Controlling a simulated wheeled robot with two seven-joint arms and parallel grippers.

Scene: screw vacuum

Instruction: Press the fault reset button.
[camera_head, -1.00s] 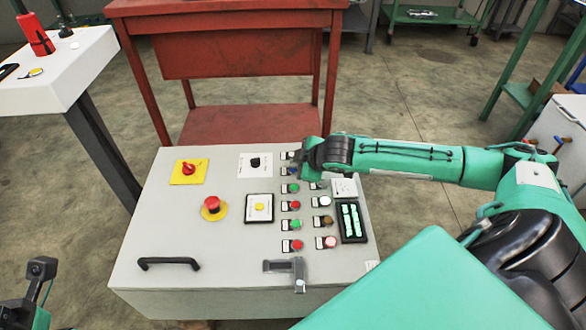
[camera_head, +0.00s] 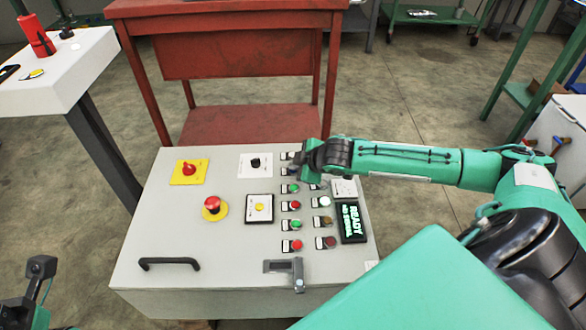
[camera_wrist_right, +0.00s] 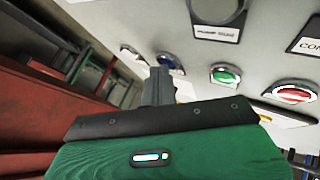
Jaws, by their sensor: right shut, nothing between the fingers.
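The control panel (camera_head: 160,225) stands before me with rows of small buttons. A blue button (camera_wrist_right: 168,60) shows in the right wrist view, right at the fingertips of my right gripper (camera_wrist_right: 158,75). Its label is not readable. My right gripper (camera_head: 299,164) is shut and empty at the upper end of the button rows. In the head view its fingers hide the blue button; contact cannot be told. The display (camera_head: 352,222) shows green text beginning with READY. The lower right button (camera_head: 329,242) is dark red. Part of my left gripper (camera_head: 41,267) shows at lower left.
A red emergency knob (camera_head: 212,203), a red rotary switch (camera_head: 188,169) and a black handle (camera_head: 168,263) are on the panel's left. A metal latch (camera_head: 298,273) is at the front edge. A red bench (camera_head: 245,122) stands behind, a white table (camera_head: 75,75) at left.

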